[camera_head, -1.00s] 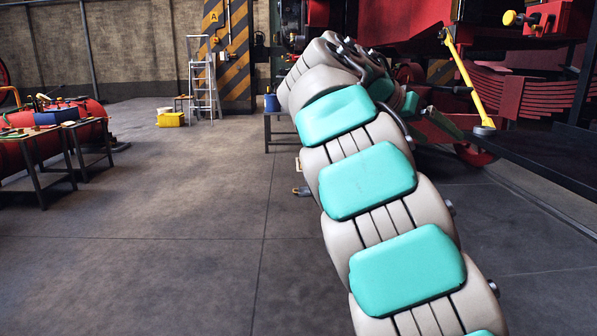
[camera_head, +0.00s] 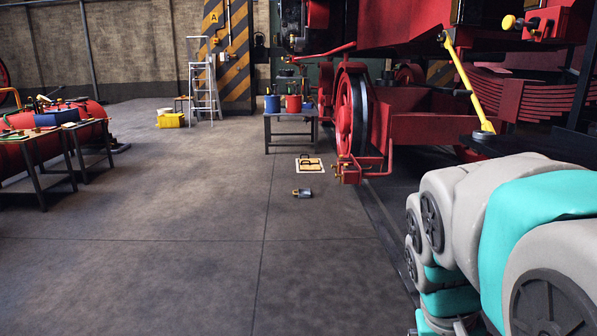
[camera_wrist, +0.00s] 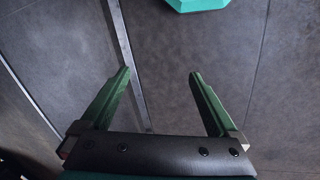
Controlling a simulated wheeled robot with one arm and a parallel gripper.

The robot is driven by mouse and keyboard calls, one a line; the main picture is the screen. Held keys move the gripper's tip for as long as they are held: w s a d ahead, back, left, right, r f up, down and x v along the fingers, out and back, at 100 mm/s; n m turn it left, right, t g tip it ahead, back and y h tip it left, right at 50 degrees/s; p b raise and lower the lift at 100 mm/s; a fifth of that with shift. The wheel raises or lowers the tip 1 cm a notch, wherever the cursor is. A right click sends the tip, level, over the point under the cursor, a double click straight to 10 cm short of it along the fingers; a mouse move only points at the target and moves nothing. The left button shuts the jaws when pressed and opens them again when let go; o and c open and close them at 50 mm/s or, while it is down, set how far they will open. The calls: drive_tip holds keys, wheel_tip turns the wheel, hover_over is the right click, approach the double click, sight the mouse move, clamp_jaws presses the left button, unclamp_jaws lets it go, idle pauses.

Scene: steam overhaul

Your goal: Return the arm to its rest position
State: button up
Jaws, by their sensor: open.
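My gripper (camera_wrist: 160,75) shows in the wrist view with its two green fingers spread wide apart. Nothing is between them, and grey floor lies beyond. A teal piece of my own body shows at the top of that view. In the head view my arm is folded at the lower right, with grey and teal links. My gripper is not visible in the head view.
A red locomotive (camera_head: 420,130) with a yellow lever (camera_head: 466,80) stands close at the right. A small table (camera_head: 291,115) holds coloured containers. A metal object (camera_head: 302,193) lies on the floor. Workbenches (camera_head: 50,150) stand left.

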drive_tip(key=s+a+f+n+y, duration=0.1)
drive_tip(key=s+a+f, duration=0.2)
drive_tip(key=s, duration=0.2)
drive_tip(key=s+a+f+n+g+y, duration=0.1)
drive_tip(key=s+a+f, duration=0.2)
drive_tip(key=s+f, duration=0.1)
drive_tip(key=shift+s+a, duration=0.25)
drive_tip(key=shift+s, duration=0.4)
